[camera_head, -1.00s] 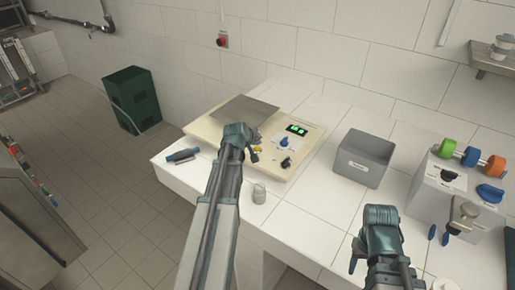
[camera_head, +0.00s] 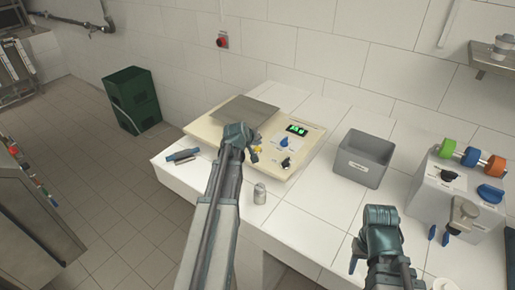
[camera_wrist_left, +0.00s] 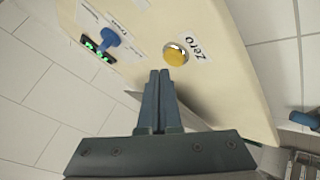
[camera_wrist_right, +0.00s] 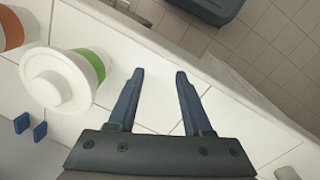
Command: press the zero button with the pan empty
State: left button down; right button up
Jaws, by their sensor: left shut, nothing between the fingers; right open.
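The cream scale (camera_head: 290,168) stands on the white tiled counter, with a grey flat pan (camera_head: 245,111) on top that looks empty. Its green display (camera_head: 297,129) is lit. In the left wrist view the yellow zero button (camera_wrist_left: 176,54) sits beside a "zero" label. My left gripper (camera_wrist_left: 162,72) is shut and empty, its tips just short of the button in that view; I cannot tell whether they touch. In the head view the gripper (camera_head: 254,156) is at the scale's front. My right gripper (camera_wrist_right: 156,72) is open and empty above the counter at the right.
A grey bin (camera_head: 364,158) stands right of the scale. A grey dispenser (camera_head: 440,190) with coloured wheels is further right. A small metal cylinder (camera_head: 260,193) stands near the counter's front edge, and a blue-grey tool (camera_head: 182,156) lies left of the scale.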

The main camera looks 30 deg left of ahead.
aim_at(257, 150)
pick_arm(q)
jog(key=shift+f, duration=0.15)
pick_arm(e)
jog(key=shift+f, duration=0.15)
pick_arm(q)
jog(key=shift+f+b, duration=0.3)
jog(key=shift+b, duration=0.15)
pick_arm(e)
jog(key=shift+f, duration=0.3)
pick_arm(q)
jog(key=shift+f+b, duration=0.25)
jog(key=shift+b, duration=0.05)
pick_arm(e)
jog(key=shift+f, duration=0.3)
pick_arm(q)
jog(key=shift+r, duration=0.1)
pick_arm(e)
jog(key=shift+r, duration=0.15)
pick_arm(q)
jog(key=shift+r+p, duration=0.65)
jog(key=shift+p, duration=0.1)
pick_arm(e)
jog(key=shift+r, duration=0.6)
pick_arm(q)
jog(key=shift+r, duration=0.1)
pick_arm(e)
jog(key=shift+r, duration=0.15)
